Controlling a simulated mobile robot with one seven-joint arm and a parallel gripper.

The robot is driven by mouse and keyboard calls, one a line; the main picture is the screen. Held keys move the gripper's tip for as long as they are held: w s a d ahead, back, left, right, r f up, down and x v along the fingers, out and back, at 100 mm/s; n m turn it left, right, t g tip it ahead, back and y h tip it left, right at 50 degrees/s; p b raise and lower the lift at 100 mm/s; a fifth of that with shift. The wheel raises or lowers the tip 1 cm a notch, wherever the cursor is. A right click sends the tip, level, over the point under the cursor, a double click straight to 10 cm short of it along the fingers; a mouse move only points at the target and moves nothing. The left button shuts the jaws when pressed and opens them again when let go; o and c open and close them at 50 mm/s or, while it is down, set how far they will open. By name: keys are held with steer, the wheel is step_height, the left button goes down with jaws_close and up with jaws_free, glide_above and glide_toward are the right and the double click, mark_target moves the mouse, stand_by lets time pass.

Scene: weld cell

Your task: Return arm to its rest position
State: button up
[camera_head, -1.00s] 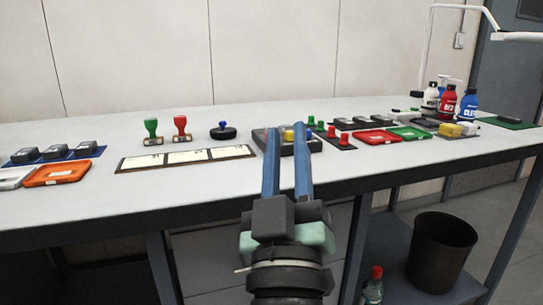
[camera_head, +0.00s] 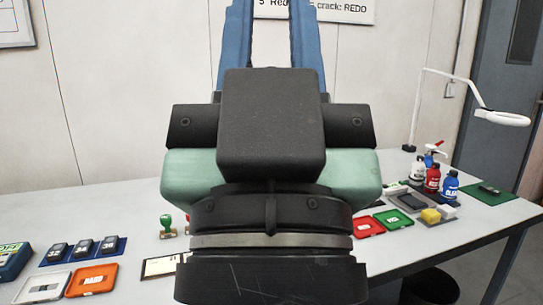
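My gripper (camera_head: 270,25) is raised in front of the camera and fills the middle of the view. Its two blue fingers point up and stand apart, with bare wall and part of a sign showing between them. The tips reach the top edge of the picture. I see nothing held. The black and green gripper body hides the middle of the bench.
The grey workbench (camera_head: 130,210) runs across below. At left are an orange tray (camera_head: 92,281), a white tray (camera_head: 40,287) and black blocks on a blue mat. At right are a green tray (camera_head: 394,220), bottles (camera_head: 433,179) and a white lamp (camera_head: 503,117). A dark bin (camera_head: 430,287) stands below.

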step_height(320, 180, up, 16)
steer(key=p, duration=1.4)
steer(key=shift+r, duration=0.25)
steer(key=shift+a, duration=0.1)
